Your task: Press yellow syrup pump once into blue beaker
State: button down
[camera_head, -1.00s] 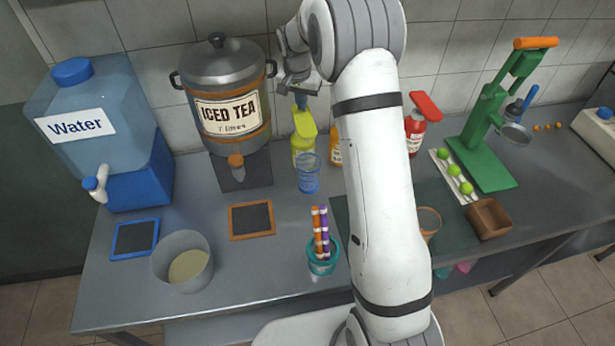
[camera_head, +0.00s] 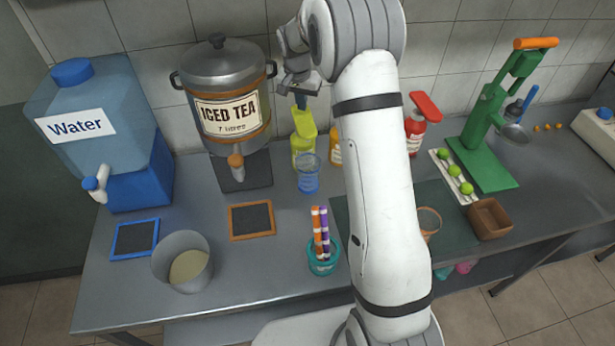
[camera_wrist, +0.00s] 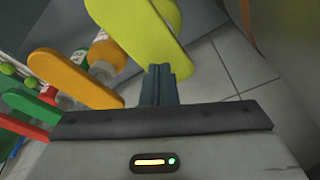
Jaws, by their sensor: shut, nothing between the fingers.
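The yellow syrup pump bottle (camera_head: 303,150) stands at the back of the counter, right of the iced tea pot. Its yellow head (camera_head: 304,124) also shows in the wrist view (camera_wrist: 150,28), at the top. The blue beaker (camera_head: 308,182) stands upright just in front of the bottle, below the pump head. My gripper (camera_head: 301,102) is shut and empty, with its fingertips right at the top of the pump head. In the wrist view the dark closed fingers (camera_wrist: 158,82) meet the lower edge of the yellow head; I cannot tell whether they press on it.
An orange pump bottle (camera_head: 335,150) stands right of the yellow one, partly behind my arm, and a red one (camera_head: 415,130) farther right. The iced tea pot (camera_head: 222,85) is close on the left. A teal cup with striped sticks (camera_head: 323,265) stands in front.

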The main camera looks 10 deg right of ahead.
aim_at(302, 115)
jog(key=shift+f, duration=0.15)
dwell(0.5)
jog(key=shift+f+b, duration=1.65)
jog(key=shift+f, duration=0.45)
jog(key=shift+r, duration=0.2)
jog(key=shift+r+p, duration=1.15)
jog(key=shift+r, duration=0.9)
jog(key=shift+r+p, duration=1.55)
jog(key=shift+r, duration=1.45)
